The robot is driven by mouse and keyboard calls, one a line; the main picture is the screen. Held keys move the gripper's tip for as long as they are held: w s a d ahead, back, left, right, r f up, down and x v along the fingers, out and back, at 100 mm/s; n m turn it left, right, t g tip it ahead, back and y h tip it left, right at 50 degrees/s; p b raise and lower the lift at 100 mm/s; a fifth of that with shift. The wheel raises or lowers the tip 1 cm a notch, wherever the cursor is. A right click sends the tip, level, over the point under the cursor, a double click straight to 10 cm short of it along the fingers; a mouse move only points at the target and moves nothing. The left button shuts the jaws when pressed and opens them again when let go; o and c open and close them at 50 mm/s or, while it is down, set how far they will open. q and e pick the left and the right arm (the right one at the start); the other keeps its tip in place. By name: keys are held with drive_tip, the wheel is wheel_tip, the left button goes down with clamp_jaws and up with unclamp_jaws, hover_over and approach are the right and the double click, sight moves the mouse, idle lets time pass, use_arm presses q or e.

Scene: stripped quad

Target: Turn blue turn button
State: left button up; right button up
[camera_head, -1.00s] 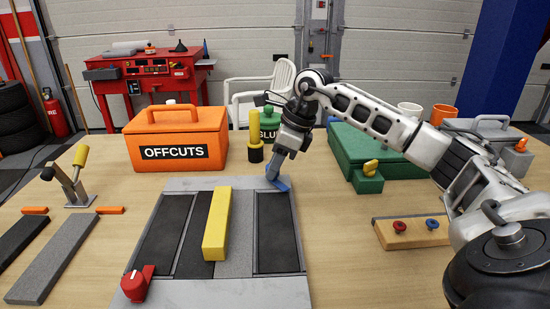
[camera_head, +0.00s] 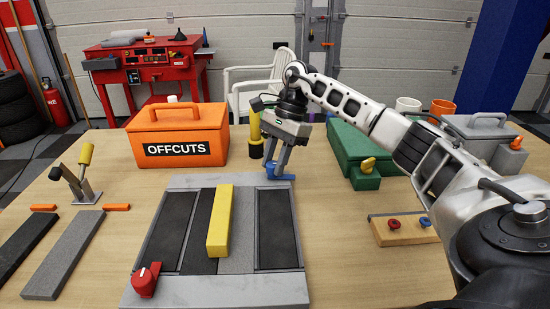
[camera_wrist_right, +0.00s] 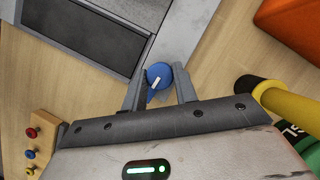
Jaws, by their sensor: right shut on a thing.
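The blue turn button (camera_head: 278,175) sits at the far right corner of the grey panel (camera_head: 190,183). In the right wrist view the blue turn button (camera_wrist_right: 160,75) shows a round top with a white mark and a blue pointer toward the lower left. My right gripper (camera_head: 278,168) points down at it and is shut on it, one finger on each side, as the right wrist view (camera_wrist_right: 158,85) also shows. A red turn button (camera_head: 145,281) is at the panel's near left corner. My left gripper is not in view.
A yellow bar (camera_head: 219,222) lies across the panel's middle. The orange OFFCUTS box (camera_head: 180,130) stands behind left, a green box (camera_head: 350,150) right. A yellow-handled tool (camera_wrist_right: 275,95) is close to the right gripper. A wooden block with knobs (camera_head: 400,229) lies right.

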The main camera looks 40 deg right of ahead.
drive_tip(key=shift+r+n, duration=0.1)
drive_tip(key=shift+n, duration=0.4)
drive_tip(key=o, duration=1)
drive_tip(key=shift+c, duration=0.2)
drive_tip(key=shift+w+d+r, duration=0.1)
drive_tip(key=shift+d+r, duration=0.1)
drive_tip(key=shift+r, duration=0.2)
use_arm(q)
drive_tip(key=p, duration=0.1)
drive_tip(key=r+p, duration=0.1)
drive_tip(key=p, duration=0.1)
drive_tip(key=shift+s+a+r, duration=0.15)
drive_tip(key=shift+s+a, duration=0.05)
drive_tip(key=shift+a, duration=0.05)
use_arm(e)
drive_tip(key=v, duration=1.5)
drive_tip(key=shift+w, duration=0.25)
